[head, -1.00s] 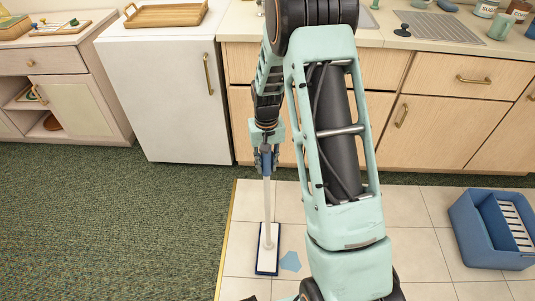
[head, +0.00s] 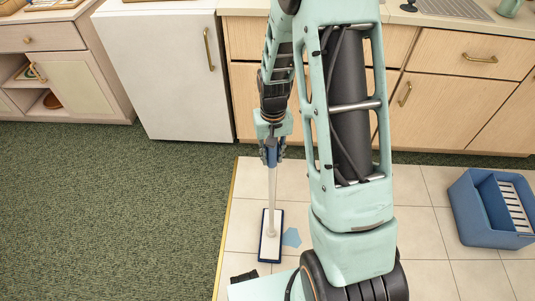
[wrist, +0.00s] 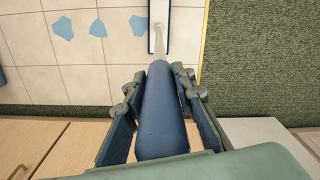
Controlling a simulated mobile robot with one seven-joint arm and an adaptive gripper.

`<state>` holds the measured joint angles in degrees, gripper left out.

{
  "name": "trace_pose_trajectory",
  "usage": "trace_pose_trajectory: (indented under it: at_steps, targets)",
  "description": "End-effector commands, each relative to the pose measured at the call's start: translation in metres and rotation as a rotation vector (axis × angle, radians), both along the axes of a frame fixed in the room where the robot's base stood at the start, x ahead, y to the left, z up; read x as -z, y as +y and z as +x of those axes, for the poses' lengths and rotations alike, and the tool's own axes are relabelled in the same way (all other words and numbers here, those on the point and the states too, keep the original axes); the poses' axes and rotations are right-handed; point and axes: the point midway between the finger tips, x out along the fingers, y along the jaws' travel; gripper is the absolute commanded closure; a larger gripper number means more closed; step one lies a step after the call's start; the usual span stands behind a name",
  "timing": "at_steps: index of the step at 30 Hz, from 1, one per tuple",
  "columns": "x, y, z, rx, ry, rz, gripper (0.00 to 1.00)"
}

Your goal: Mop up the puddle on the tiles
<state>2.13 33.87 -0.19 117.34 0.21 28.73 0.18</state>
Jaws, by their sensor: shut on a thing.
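My gripper (head: 272,152) is shut on the blue handle grip of the mop (head: 271,190), which stands about upright. The wrist view shows the handle (wrist: 162,115) between the fingers. The flat mop head (head: 270,243), white with a dark blue edge, is down at the tiles near the carpet border. A light blue puddle patch (head: 291,238) lies just right of the mop head in the head view. The wrist view shows several separate patches: one beside the mop head (wrist: 138,25), a middle one (wrist: 97,28) and a larger one (wrist: 63,28). My arm hides part of the tiles.
A blue bucket (head: 465,215) with a white slatted insert stands on the tiles at the right. Wooden cabinets (head: 450,95) and a white fridge (head: 168,80) line the back. Green carpet (head: 110,210) lies left of the tiles.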

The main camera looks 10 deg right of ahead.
Motion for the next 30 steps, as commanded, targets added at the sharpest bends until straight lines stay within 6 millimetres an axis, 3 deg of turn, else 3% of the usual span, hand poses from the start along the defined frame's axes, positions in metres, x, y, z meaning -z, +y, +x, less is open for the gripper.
trace_pose_trajectory:
  at_steps: [5, 30]
  targets:
    - [-0.001, -0.012, -0.004, 0.002, -0.001, 0.000, 1.00]
    - [-0.001, -0.129, -0.041, 0.004, -0.001, -0.001, 1.00]
